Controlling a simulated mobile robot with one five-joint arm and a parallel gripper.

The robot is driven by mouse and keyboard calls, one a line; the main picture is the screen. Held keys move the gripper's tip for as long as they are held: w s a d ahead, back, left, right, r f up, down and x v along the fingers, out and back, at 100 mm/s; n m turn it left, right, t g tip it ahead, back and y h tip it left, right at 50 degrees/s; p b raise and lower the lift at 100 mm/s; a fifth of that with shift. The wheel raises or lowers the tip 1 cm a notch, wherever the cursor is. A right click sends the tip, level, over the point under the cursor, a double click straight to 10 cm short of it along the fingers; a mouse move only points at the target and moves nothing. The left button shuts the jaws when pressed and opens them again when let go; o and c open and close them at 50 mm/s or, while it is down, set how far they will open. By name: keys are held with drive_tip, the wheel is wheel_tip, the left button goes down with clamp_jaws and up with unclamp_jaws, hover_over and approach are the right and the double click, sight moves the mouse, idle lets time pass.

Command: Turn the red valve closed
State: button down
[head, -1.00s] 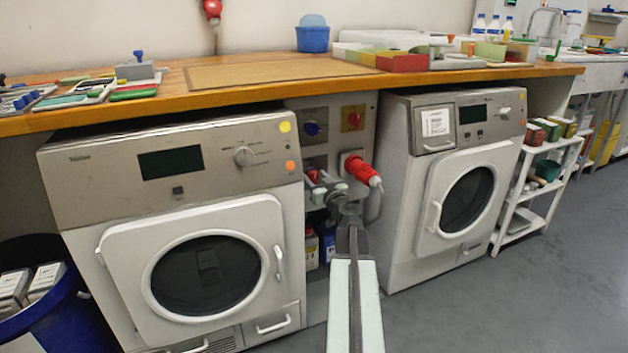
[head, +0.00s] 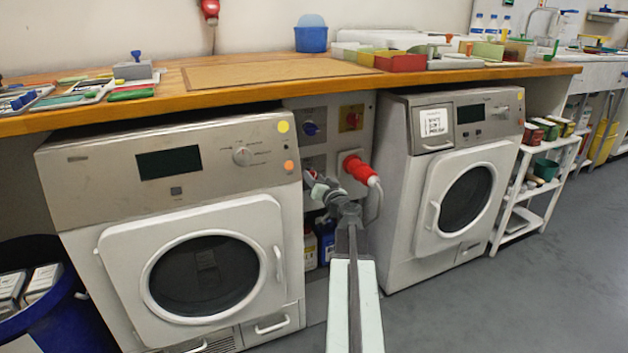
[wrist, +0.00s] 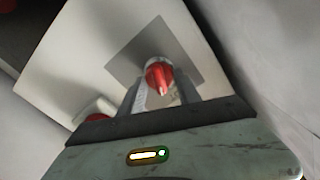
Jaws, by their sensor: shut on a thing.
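The red valve (wrist: 158,77) shows in the wrist view as a red handle in front of a grey plate on a pale panel. My gripper (wrist: 162,88) is shut on it, with one finger on each side of the handle. In the head view, my gripper (head: 318,187) is at the panel between the two washing machines, left of the large red plug (head: 358,168). There the gripper and wrist hide most of the valve, and its exact angle cannot be told.
A white machine stands left (head: 205,270) and another right (head: 465,200) of the panel. The wooden worktop (head: 450,76) runs above my arm. Bottles (head: 326,240) stand below the gripper. The grey floor (head: 540,290) at right is clear.

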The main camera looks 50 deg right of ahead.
drive_tip(key=m, duration=1.2)
drive_tip(key=shift+d+f+m, duration=0.15)
drive_tip(key=shift+m, duration=0.15)
idle(0.4)
drive_tip(key=c, duration=0.9)
unclamp_jaws()
drive_tip(key=shift+s, duration=0.1)
drive_tip(key=v, duration=0.7)
drive_tip(key=shift+s, duration=0.25)
